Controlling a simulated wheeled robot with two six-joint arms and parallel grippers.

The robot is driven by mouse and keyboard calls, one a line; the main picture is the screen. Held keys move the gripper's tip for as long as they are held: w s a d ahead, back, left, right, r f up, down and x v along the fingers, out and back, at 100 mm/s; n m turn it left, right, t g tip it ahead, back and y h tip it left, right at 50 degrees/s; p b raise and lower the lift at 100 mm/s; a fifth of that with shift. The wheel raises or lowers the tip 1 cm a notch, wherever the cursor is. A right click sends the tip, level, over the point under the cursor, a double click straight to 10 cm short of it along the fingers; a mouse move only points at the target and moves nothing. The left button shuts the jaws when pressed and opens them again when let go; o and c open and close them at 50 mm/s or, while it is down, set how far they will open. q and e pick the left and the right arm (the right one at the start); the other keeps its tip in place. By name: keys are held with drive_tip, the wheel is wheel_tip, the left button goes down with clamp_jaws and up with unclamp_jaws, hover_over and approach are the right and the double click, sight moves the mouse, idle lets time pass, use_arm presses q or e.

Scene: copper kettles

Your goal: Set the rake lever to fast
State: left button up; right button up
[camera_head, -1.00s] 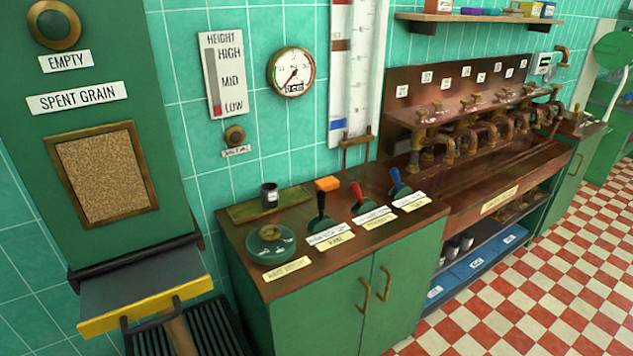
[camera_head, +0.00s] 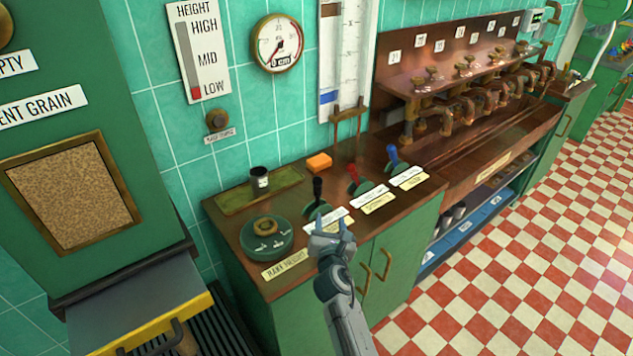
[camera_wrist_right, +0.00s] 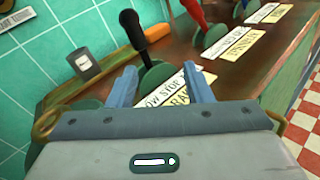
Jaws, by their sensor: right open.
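The rake lever has a black handle (camera_head: 317,190) and stands on a round green base on the wooden counter top, behind a white and a yellow label. My right gripper (camera_head: 332,222) is just in front of it, over the labels, with its fingers apart and nothing between them. In the right wrist view the black lever (camera_wrist_right: 134,35) stands beyond the two blue fingertips (camera_wrist_right: 160,85), apart from them, and the label's text is partly covered by my gripper. My left gripper is not in view.
A red lever (camera_head: 354,175) and a blue lever (camera_head: 392,155) stand to the right. A round green dial (camera_head: 267,247) is at the left. A dark cup (camera_head: 259,178) and an orange block (camera_head: 319,162) lie behind on the counter.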

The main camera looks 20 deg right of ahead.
sight(318, 189)
drive_tip(key=w+n, duration=0.1)
drive_tip(key=w, duration=0.3)
drive_tip(key=w+r+n, duration=0.1)
drive_tip(key=w, duration=0.3)
drive_tip(key=w+r+n+t+b, duration=0.1)
drive_tip(key=w, duration=0.4)
drive_tip(key=shift+d+r+y, duration=0.2)
drive_tip(key=shift+r+y, duration=0.05)
drive_tip(key=shift+y, duration=0.05)
clamp_jaws()
